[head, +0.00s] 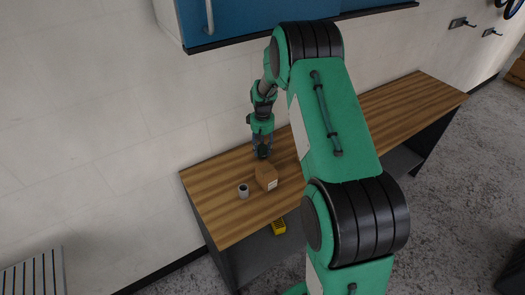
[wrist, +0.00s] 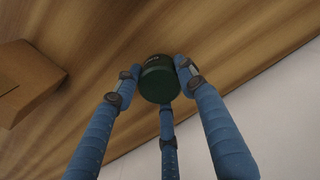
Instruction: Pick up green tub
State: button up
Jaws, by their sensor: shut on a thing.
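The green tub (wrist: 159,80) is a small dark green cylinder with faint pale lettering, in the middle of the wrist view. My gripper (wrist: 158,82) has blue fingers closed around its sides. I cannot tell for certain whether the tub touches the wooden bench top or is just above it. In the head view my gripper (head: 263,150) points down over the bench (head: 225,208), behind the cardboard box. The tub is very small and dark there, largely hidden by the fingers.
A cardboard box (head: 266,177) stands close in front of my gripper; it also shows in the wrist view (wrist: 22,82). A grey-white cup (head: 243,191) stands left of it. The wall (head: 100,110) is behind the bench, and a blue cabinet (head: 250,18) hangs above. The bench's left front is clear.

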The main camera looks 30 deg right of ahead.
aim_at(262, 147)
notch_tip(262, 147, up, 9)
jog(key=shift+r+p, duration=0.1)
jog(key=shift+p, duration=0.35)
